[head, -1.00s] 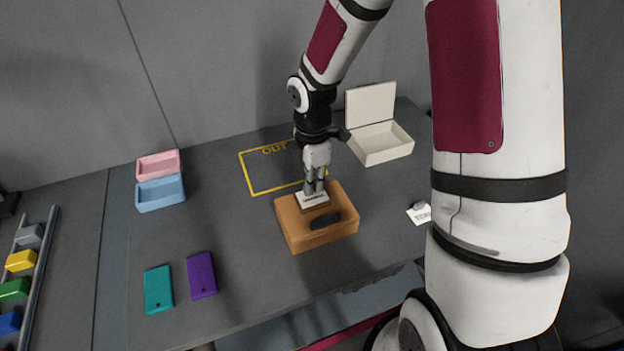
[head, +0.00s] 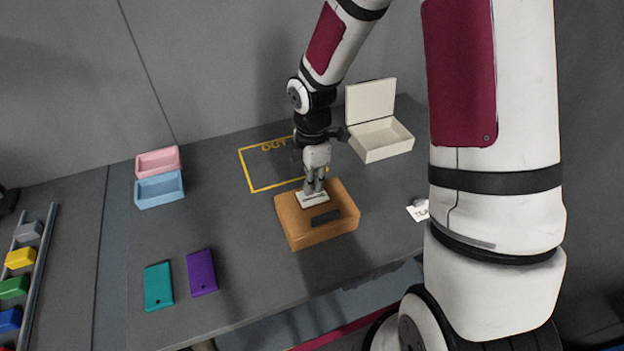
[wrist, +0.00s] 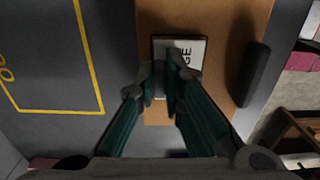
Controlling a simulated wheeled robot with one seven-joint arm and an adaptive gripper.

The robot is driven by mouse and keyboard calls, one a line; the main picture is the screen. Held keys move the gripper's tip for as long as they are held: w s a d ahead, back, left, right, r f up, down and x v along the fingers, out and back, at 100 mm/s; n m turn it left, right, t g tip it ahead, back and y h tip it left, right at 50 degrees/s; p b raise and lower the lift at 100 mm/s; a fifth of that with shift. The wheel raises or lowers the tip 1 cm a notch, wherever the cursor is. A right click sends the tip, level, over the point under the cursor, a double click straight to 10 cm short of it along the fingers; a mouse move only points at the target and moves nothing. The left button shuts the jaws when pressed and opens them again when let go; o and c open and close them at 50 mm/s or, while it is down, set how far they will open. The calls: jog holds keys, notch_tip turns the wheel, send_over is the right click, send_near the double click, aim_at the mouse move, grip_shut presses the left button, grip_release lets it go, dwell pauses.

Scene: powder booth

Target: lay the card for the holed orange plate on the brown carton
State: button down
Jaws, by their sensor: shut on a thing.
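The brown carton (head: 295,233) stands on the table, with a dark handle strip (head: 325,218) on its top. A white card (head: 306,203) with dark print is at the carton's top, behind the strip. In the wrist view the card (wrist: 195,50) shows the letters "GE"; the rest of the word is hidden by my fingers. My gripper (head: 314,190) points down and is shut on the card, gripping it near its middle. The card looks flat on or very close to the carton; I cannot tell full contact. I see no orange plate.
A teal plate (head: 158,285) and a purple plate (head: 202,272), each holed, lie at front left. Pink (head: 158,162) and blue (head: 159,190) trays stand behind them. A yellow outline (head: 256,190), an open cream box (head: 382,142) and another white card (head: 418,213) are around the carton.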

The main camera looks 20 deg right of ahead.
jog(key=shift+f, duration=0.15)
dwell(0.4)
jog(key=c, duration=1.6)
grip_release()
notch_tip(320, 180, up, 12)
jog(key=s+r+m+t, duration=0.5)
jog(key=s+r+m, duration=1.2)
jog(key=s+m, duration=0.1)
jog(key=shift+s+a+r+t, duration=0.15)
jog(key=shift+s+a+t, duration=0.15)
jog(key=shift+s, duration=0.4)
